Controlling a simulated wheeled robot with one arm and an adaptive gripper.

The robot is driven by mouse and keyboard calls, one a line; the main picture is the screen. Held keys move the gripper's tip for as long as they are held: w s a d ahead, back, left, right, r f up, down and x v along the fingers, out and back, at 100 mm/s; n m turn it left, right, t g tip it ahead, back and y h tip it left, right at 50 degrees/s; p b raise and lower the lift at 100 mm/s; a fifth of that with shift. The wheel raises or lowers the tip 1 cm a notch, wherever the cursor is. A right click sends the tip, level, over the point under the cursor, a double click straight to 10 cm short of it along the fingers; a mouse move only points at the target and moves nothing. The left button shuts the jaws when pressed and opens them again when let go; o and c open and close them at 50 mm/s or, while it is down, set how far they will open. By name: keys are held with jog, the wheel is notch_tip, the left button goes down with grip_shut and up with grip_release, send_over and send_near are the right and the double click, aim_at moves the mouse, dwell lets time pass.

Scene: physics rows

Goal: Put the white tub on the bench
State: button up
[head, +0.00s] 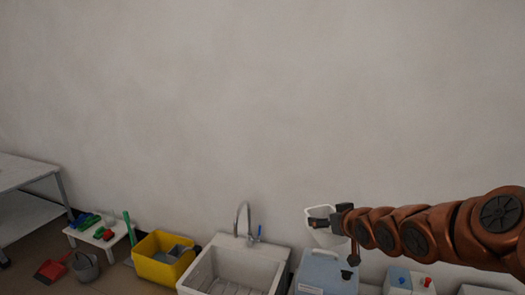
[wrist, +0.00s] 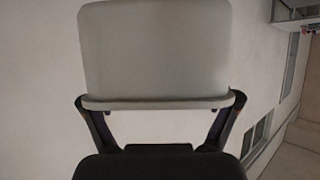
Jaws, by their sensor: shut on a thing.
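The white tub (head: 328,238) is held in the air at the end of my arm, above a light blue box and in front of the wall. My gripper (head: 338,218) is shut on it. In the wrist view the tub (wrist: 155,50) fills the upper middle, with a finger of my gripper (wrist: 160,103) at each side of its rim. A grey bench-like table (head: 28,172) with a lower shelf stands at the far left, cut by the frame. A small low white stand (head: 122,230) holds brushes; I cannot tell which one is the bench.
A white sink (head: 232,262) with a tap stands at bottom centre. A yellow bin (head: 152,270), a grey bucket (head: 85,266) and a red dustpan (head: 50,270) are left of it. The light blue box (head: 325,272) is under the tub. The wall above is bare.

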notch_tip(320, 180, up, 6)
jog(key=p, duration=0.5)
jog(key=shift+r, duration=0.2)
